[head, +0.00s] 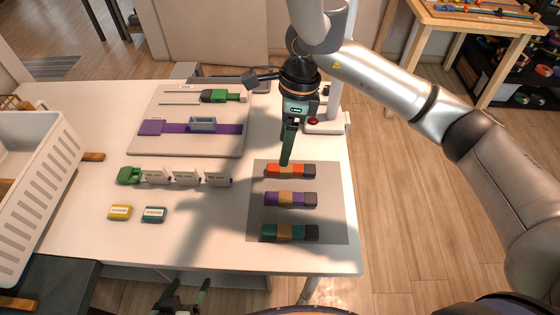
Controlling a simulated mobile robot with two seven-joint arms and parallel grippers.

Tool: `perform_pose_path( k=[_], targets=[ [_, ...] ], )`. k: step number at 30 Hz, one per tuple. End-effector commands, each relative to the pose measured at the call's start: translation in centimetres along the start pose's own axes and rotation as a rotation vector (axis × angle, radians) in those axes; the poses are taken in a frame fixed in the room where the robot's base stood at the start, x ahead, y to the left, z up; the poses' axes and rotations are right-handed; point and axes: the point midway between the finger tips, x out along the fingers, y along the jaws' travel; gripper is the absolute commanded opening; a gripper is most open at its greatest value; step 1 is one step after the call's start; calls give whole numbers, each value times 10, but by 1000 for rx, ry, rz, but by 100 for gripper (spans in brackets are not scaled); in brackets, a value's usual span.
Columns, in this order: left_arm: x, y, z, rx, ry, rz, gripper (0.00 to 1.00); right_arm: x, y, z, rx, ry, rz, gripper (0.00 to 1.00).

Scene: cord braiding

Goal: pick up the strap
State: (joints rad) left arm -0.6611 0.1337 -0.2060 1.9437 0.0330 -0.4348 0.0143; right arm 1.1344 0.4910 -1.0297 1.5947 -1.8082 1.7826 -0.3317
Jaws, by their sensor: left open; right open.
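Three rolled or folded straps with tan middle bands and dark ends lie in a column on a grey mat (335,222): an orange one (273,171), a purple one (273,199) and a teal one (272,233). My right gripper (285,160) points down at the orange strap, its fingertips at that strap's back edge; whether they touch it I cannot tell. It is open, though its fingers overlap in this view. A flat purple strap (175,134) lies on a board at the back left. My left gripper (187,292) is open and empty at the bottom edge, in front of the table.
The pale board (150,113) also holds a green-handled tool (220,96) and a grey block (203,124). White cards with a green piece (129,175), a yellow block (120,212) and a teal block (154,214) lie left of the mat. A white basket (35,190) stands far left.

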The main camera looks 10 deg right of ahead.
Motion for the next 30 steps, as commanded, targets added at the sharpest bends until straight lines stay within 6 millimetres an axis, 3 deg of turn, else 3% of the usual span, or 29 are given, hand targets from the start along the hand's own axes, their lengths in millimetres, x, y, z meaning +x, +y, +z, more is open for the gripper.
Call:
perform_pose_path(
  k=[4,7,15,23,30],
  targets=[
    [4,0,2,1,1,1,82,-18,-23,-27,15,127,-98,75],
    [4,0,2,1,1,1,82,-14,-27,-32,19,149,-110,75],
    [2,0,1,1,3,0,82,33,-30,-39,18,148,-107,75],
    [0,0,7,-1,-8,-1,82,55,-32,-41,18,144,-107,75],
    [-3,-4,7,-1,-9,-10,82,89,-29,-47,18,144,-107,75]
  ],
)
